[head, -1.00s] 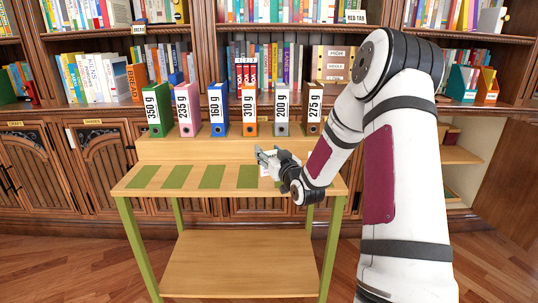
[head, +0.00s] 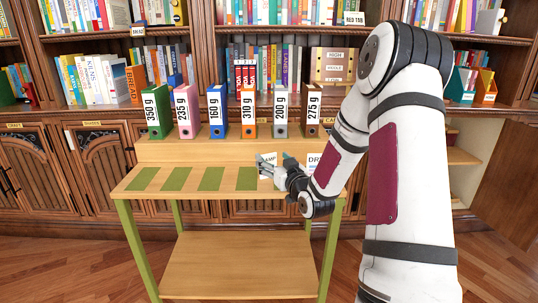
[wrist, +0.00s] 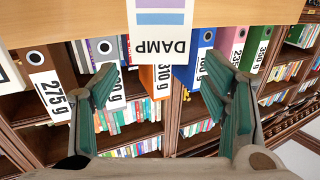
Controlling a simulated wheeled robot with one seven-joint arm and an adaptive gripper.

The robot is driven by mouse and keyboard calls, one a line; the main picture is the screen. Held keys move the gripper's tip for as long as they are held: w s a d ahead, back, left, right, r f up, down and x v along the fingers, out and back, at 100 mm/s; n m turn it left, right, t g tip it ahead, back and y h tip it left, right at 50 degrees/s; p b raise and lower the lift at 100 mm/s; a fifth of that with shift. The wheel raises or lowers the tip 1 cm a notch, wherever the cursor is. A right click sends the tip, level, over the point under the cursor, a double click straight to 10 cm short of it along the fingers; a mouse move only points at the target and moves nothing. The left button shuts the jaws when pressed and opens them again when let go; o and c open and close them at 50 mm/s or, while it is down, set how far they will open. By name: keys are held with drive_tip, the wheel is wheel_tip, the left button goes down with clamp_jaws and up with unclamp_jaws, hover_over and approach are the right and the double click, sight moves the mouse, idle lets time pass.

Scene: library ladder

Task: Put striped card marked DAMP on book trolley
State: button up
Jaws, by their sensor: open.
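The card marked DAMP (wrist: 160,38), white with blue and purple stripes, is upside down at the top middle of the wrist view. In the head view the card (head: 269,159) is partly hidden behind my gripper, above the right part of the wooden trolley (head: 240,265) with green legs. My gripper (wrist: 160,75) is open, green-padded fingers spread to either side of the card's lower picture edge with gaps between. Nothing is held. It also shows low over the trolley top in the head view (head: 272,168).
A second card (head: 314,160), lettering partly hidden, stands to the right behind my arm. Several labelled binders (head: 218,112) line the raised back step. Several green strips (head: 211,179) lie on the trolley top, clear at the left. Bookshelves (head: 95,75) fill the background.

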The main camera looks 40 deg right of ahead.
drive_tip(key=s+a+r+g+y, duration=0.1)
drive_tip(key=s+a+r+g, duration=0.1)
drive_tip(key=s+a+g, duration=0.3)
drive_tip(key=s+a+r+n+g+y, duration=0.1)
drive_tip(key=s+a+g, duration=0.5)
drive_tip(key=s+a, duration=0.7)
drive_tip(key=s+a+r+n+g+y, duration=0.1)
drive_tip(key=s+a+r+g, duration=0.3)
drive_tip(key=s, duration=2.3)
drive_tip(key=a+g, duration=0.2)
drive_tip(key=a, duration=0.3)
drive_tip(key=shift+y+p, duration=0.4)
